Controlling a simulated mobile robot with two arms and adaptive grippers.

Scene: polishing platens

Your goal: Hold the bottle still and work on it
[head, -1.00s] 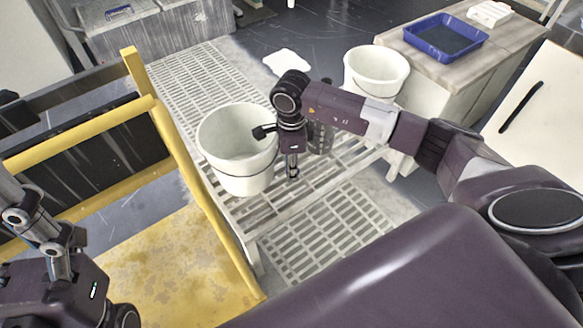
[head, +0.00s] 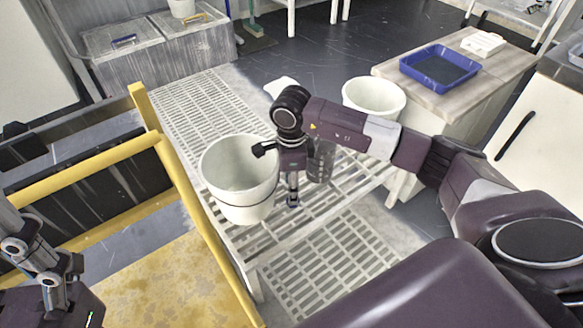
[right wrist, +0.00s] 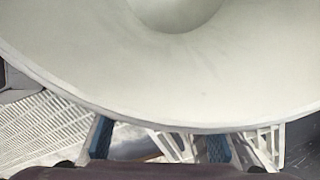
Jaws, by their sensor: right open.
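My right gripper (head: 293,200) points down over the slatted bench (head: 265,236), just right of a white bucket (head: 236,202). In the right wrist view its two blue-padded fingers (right wrist: 159,143) stand apart with nothing seen between them. A dark grey, glassy cylinder (head: 321,162) stands just right of and behind this gripper in the head view, partly hidden by my arm; it may be the bottle, but I cannot tell for sure. My left gripper (head: 40,266) is at the lower left edge by the yellow frame; its fingers do not show clearly.
A large white rim and curved wall (right wrist: 190,85) fill most of the right wrist view. A second bucket (head: 374,96) stands behind my right arm. A blue tray (head: 440,68) lies on a cabinet at the right. A yellow rail (head: 85,167) borders the bench's left side.

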